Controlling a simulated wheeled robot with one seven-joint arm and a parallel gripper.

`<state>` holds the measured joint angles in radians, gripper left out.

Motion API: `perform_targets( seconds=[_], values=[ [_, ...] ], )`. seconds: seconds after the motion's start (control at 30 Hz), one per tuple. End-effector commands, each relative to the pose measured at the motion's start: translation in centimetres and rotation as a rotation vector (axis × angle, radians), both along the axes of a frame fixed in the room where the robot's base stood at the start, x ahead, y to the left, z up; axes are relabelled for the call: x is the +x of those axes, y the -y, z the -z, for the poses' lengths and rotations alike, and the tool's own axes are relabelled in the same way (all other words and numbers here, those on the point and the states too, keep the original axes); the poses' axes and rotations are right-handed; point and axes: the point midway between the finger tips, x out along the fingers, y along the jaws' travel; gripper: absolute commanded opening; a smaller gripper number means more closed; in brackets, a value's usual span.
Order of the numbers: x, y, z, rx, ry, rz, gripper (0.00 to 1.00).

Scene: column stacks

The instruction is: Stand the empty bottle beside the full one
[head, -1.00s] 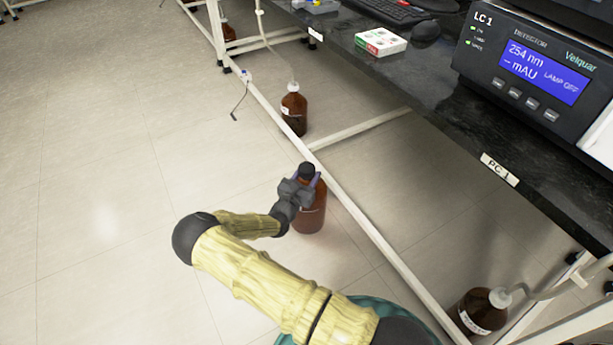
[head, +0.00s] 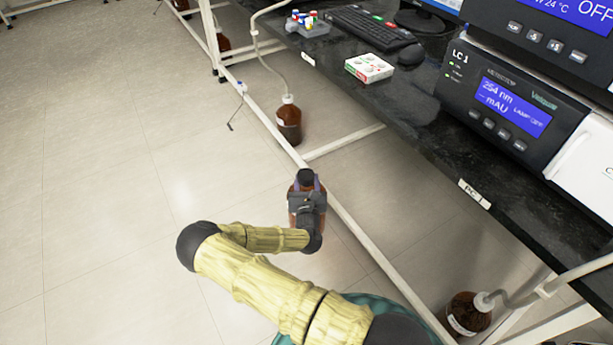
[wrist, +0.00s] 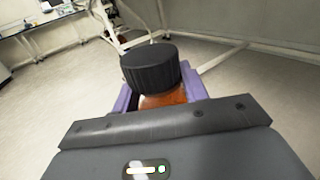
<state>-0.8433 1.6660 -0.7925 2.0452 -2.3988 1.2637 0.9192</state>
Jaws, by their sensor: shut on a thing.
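A brown bottle with a black ribbed cap (head: 306,175) is upright in my gripper (head: 306,187). The wrist view shows its cap (wrist: 151,68) and amber neck between the purple finger pads. My gripper is shut on it just below the cap and hides most of its body in the head view; I cannot tell whether its base touches the floor. A brown bottle with a white cap and tube (head: 289,122) stands on the floor farther back, beyond the white rail. Another brown tubed bottle (head: 468,314) is at the lower right. Fill levels are unclear.
A white floor-level rail (head: 365,240) of the bench frame runs diagonally just right of my gripper, with a crossbar (head: 345,141) joining it. The black bench top (head: 440,140) overhangs at right. Open tiled floor (head: 110,200) lies at left.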

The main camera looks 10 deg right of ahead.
Motion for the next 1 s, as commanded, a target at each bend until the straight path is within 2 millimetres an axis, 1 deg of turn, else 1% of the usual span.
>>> perform_targets(
  seconds=[0.03, 0.2, 0.3, 0.83, 1.0],
  values=[
    [-0.5, 0.0, -1.3, -0.007, 0.000, -0.045, 0.00],
    [-2.1, -0.7, -1.7, -0.005, 0.002, -0.170, 0.00],
    [-2.6, -0.9, -1.7, -0.003, 0.004, -0.207, 0.00],
    [-2.7, -1.0, -1.6, -0.001, 0.007, -0.218, 0.00],
    [-2.7, -1.4, -1.6, 0.000, 0.008, -0.224, 0.00]
  ],
)
